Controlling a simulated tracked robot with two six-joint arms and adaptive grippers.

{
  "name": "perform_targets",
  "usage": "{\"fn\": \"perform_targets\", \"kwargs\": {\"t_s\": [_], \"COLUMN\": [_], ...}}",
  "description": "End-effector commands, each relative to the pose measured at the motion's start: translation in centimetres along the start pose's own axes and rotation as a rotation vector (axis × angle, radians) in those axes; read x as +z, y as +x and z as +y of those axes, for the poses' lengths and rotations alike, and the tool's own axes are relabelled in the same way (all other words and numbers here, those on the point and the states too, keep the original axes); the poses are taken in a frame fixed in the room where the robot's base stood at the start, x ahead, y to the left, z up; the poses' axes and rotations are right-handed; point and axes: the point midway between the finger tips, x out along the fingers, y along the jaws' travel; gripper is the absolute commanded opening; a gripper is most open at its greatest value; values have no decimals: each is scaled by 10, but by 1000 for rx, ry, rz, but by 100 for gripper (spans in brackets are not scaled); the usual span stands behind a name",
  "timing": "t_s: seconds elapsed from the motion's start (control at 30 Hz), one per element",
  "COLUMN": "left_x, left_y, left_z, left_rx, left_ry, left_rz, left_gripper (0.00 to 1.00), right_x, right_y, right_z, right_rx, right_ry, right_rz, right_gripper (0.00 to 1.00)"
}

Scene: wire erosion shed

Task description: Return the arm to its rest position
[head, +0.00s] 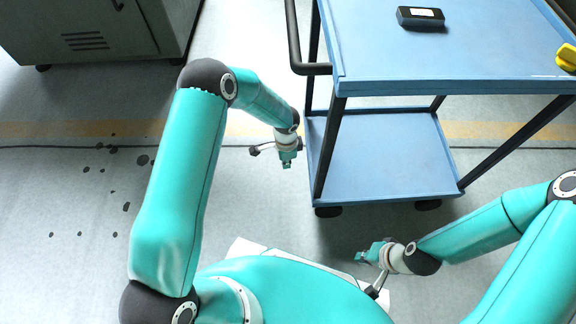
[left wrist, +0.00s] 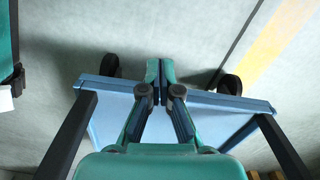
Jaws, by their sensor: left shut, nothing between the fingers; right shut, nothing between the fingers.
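My left arm comes in from the left in the head view, bent at the elbow. Its gripper (head: 287,163) hangs over the floor just left of the blue cart's lower shelf, pointing down. The left wrist view shows the same gripper (left wrist: 160,72) with its fingers together and nothing between them. My right gripper (head: 362,257) is low in front of the cart, near my base, pointing left. It is shut and empty. Neither gripper appears to touch anything.
A blue cart (head: 400,68) stands at the right, its lower shelf (head: 385,160) bare. On its top lie a black device (head: 421,18) and a yellow object (head: 567,57). A grey cabinet (head: 85,28) stands at the back left. Dark spots (head: 112,149) mark the open floor at left.

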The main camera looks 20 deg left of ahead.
Motion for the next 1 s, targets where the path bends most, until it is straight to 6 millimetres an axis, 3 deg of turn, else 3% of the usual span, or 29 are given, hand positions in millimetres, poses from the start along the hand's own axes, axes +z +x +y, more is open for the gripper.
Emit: {"fn": "perform_targets", "kwargs": {"t_s": [0.03,0.2,0.4,0.53,0.63,0.73,0.9,1.0], "left_x": [0,0,1,17,38,52,62,66], "left_y": [-13,-29,-32,-32,-25,-19,-23,-28], "left_z": [0,0,0,-2,31,84,167,198], "left_rx": [-1,1,2,13,95,209,351,385], "left_ry": [0,0,-1,-31,-67,-184,-512,-704], "left_rz": [1,0,-1,-8,-23,13,92,114], "left_gripper": [0,0,0,0,0,0,0,0], "right_x": [0,0,0,0,0,0,0,0], "right_y": [-7,-12,-13,-12,-12,-12,-12,-12], "right_z": [-2,-4,-4,-4,-4,-4,-4,-4], "right_rx": [0,0,0,0,0,0,0,0], "right_ry": [0,0,0,0,0,0,0,0], "right_rz": [0,0,-1,-1,-1,-1,-1,-1], "right_gripper": [0,0,0,0,0,0,0,0]}}
